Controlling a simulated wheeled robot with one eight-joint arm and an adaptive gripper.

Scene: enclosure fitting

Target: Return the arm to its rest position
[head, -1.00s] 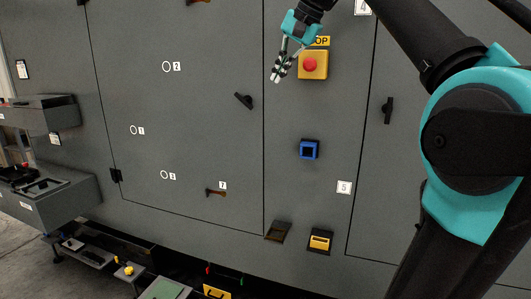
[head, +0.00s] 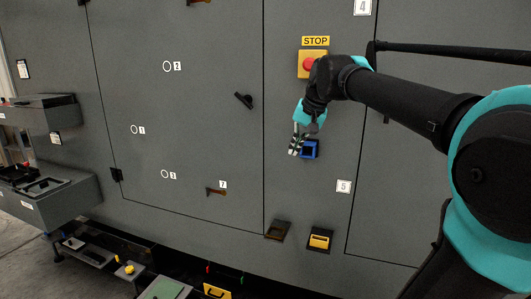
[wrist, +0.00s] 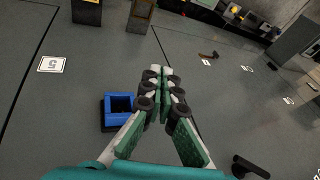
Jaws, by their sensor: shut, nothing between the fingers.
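My gripper (head: 297,143) is shut and empty in the head view, in front of the grey panel, beside the left edge of a blue square frame (head: 310,149). In the wrist view my gripper (wrist: 161,85) shows its fingertips together, with the blue square frame (wrist: 118,110) to their left. I cannot tell from these views whether the gripper touches the frame. My arm comes in from the right in the head view and covers part of the panel.
A red stop button (head: 309,64) on a yellow box sits just above my arm. A black handle (head: 243,100) is on the door to the left. A yellow-fronted holder (head: 319,240) and an open dark holder (head: 278,230) are lower. Grey shelves (head: 50,190) stick out at the left.

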